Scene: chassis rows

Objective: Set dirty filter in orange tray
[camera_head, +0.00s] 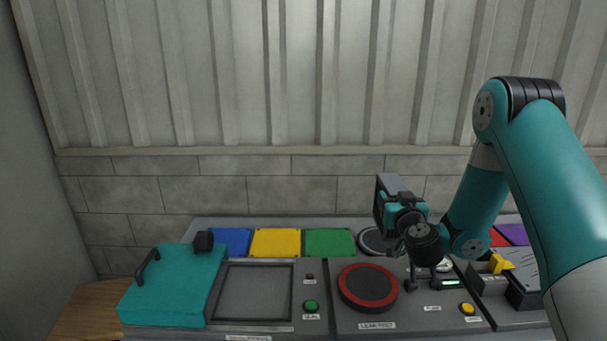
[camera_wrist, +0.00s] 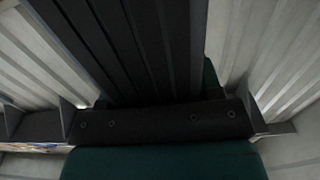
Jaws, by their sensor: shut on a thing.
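My gripper (camera_head: 388,208) is raised above the bench, right of centre in the head view. It is shut on a dark grey slab with a lighter edge (camera_head: 388,183), which I take to be the dirty filter. In the wrist view the filter (camera_wrist: 135,45) shows as a dark, ribbed panel filling the top middle, in front of the gripper's dark bar. The filter is held clear of the bench. I see no orange tray; my arm covers part of the bench's right side.
Blue (camera_head: 231,241), yellow (camera_head: 276,242) and green (camera_head: 329,242) panels line the bench's back. Red (camera_head: 498,237) and purple (camera_head: 514,233) ones show at right. A red-ringed black disc (camera_head: 367,287) lies in front. A ribbed wall stands behind.

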